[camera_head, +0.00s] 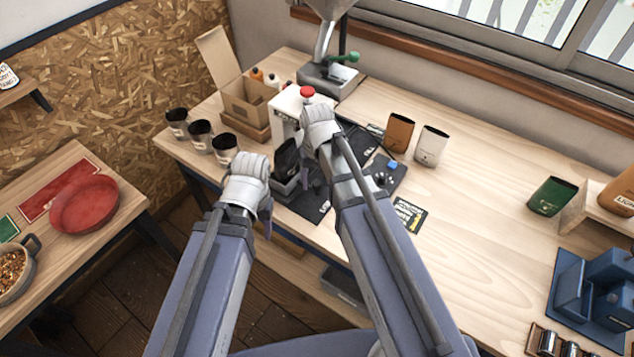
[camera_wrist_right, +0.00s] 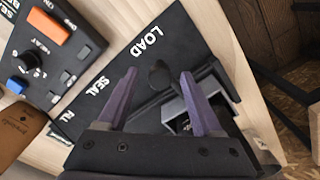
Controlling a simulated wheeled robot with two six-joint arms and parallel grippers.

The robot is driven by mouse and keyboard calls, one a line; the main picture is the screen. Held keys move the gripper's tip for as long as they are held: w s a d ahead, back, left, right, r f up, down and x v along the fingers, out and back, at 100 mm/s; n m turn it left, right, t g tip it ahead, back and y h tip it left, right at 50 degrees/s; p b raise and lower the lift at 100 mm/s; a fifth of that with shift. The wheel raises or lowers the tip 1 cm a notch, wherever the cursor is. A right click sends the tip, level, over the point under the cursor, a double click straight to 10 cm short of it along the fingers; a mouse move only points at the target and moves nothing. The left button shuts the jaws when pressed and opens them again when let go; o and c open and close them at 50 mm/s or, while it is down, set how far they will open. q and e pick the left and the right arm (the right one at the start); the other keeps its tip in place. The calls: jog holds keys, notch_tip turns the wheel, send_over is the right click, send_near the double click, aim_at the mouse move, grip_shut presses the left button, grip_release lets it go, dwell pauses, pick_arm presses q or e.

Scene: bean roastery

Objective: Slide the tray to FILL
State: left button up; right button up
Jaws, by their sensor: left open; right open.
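A black station plate (camera_head: 311,205) lies on the bench; the right wrist view shows LOAD and SEAL on this plate (camera_wrist_right: 112,68), with a third label partly covered. A small grey tray (camera_head: 284,187) sits at its left end, with a black bag (camera_head: 287,157) standing at it. Grey tray parts (camera_wrist_right: 178,122) also show near LOAD, partly hidden by a finger. My right gripper (camera_head: 310,176) is just right of the tray; its open fingers (camera_wrist_right: 160,100) are above the plate, with a dark rounded part between them. My left gripper (camera_head: 267,208) is open at the tray's left, its fingers mostly hidden.
A white machine with a red knob (camera_head: 307,91) stands behind the plate.

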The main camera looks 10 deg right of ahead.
jog(key=shift+c, duration=0.2)
grip_shut()
dwell(1.1)
